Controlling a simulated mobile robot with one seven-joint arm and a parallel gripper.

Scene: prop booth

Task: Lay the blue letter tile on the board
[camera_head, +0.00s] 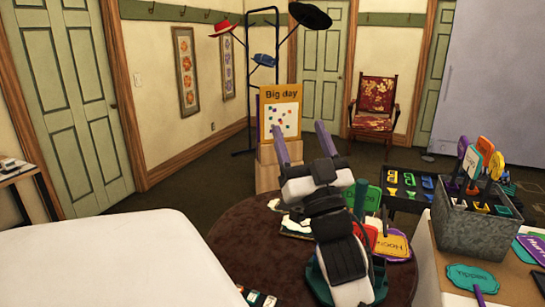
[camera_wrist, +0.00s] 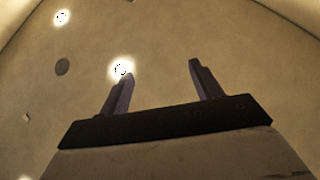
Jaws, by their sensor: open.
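My gripper (camera_head: 298,126) is open and empty in the head view, its two purple fingers pointing up and well apart. In the wrist view the gripper (camera_wrist: 161,69) shows only the ceiling and its lights between and beyond the fingers. A yellow board marked "Big day" (camera_head: 282,96), with a white panel of small coloured spots, stands upright on a wooden stand behind the gripper. I cannot tell whether it is the task's board. Small coloured tiles (camera_head: 258,299) show at the bottom edge, partly cut off. I cannot pick out the blue letter tile for certain.
A round brown table (camera_head: 240,235) holds coloured signs, partly hidden by my arm. A metal bin of props (camera_head: 470,232) stands on a table at right, beside a black tray (camera_head: 402,201). A white surface (camera_head: 110,262) fills the lower left. A coat stand and red chair stand behind.

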